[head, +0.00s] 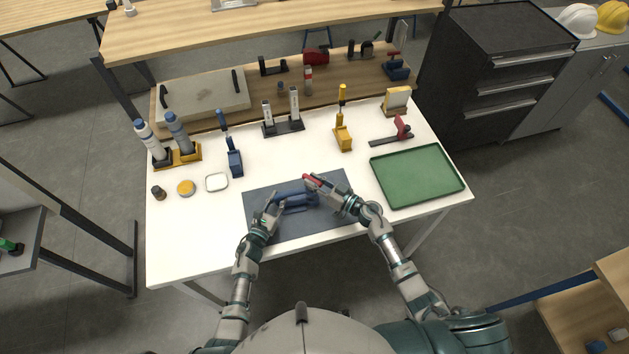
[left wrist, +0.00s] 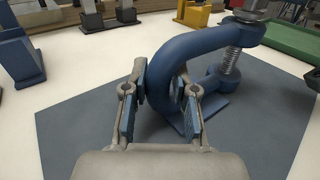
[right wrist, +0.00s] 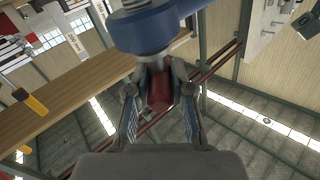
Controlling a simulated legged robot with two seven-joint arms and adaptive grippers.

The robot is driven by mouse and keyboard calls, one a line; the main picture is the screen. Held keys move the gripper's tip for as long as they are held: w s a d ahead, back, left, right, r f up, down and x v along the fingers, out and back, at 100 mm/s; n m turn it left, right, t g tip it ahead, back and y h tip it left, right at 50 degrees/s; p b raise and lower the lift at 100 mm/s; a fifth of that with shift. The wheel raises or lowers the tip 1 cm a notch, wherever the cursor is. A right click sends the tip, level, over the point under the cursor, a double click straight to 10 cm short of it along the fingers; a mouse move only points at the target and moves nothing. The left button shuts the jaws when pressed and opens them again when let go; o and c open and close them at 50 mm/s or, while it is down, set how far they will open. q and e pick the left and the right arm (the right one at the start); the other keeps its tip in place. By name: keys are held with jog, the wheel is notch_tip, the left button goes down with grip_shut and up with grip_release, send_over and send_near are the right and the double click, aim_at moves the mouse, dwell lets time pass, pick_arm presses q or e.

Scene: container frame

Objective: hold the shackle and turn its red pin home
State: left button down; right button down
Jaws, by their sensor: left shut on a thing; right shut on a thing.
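The blue shackle (head: 295,197) is over the dark grey mat (head: 305,224). In the left wrist view its curved bow (left wrist: 178,62) passes between the fingers of my left gripper (left wrist: 165,88), which is shut on it. A silvery threaded shank (left wrist: 231,65) shows between the shackle's two ears. My right gripper (head: 323,184) is shut on the red pin end (head: 309,178) at the right side of the shackle. In the right wrist view the red pin (right wrist: 158,92) lies between the fingers, against a blue ear (right wrist: 150,30). The fingers partly hide the pin.
A green tray (head: 455,185) lies to the right on the white table. A white-rimmed dish (head: 217,182), an orange-topped tin (head: 186,188) and a blue clamp-like tool (head: 235,162) stand left of the mat. A yellow tool (head: 343,138) stands behind it. The table's front strip is clear.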

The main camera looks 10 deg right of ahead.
jog(key=m+t+h, duration=0.3)
jog(key=h, duration=0.1)
jog(key=shift+s+a+m, duration=0.1)
jog(key=shift+m, duration=0.2)
jog(key=m+t+h, duration=0.1)
jog(key=h, duration=0.1)
jog(key=m+t+h, duration=0.1)
jog(key=m+h, duration=0.1)
jog(key=shift+a+r+h, duration=0.2)
jog(key=shift+h, duration=0.2)
jog(key=shift+m+t+h, duration=0.3)
jog(key=shift+h, duration=0.1)
jog(key=shift+d+f+h, duration=0.1)
jog(key=shift+h, duration=0.2)
jog(key=c, duration=1)
grip_release()
jog(key=shift+s+f, duration=0.1)
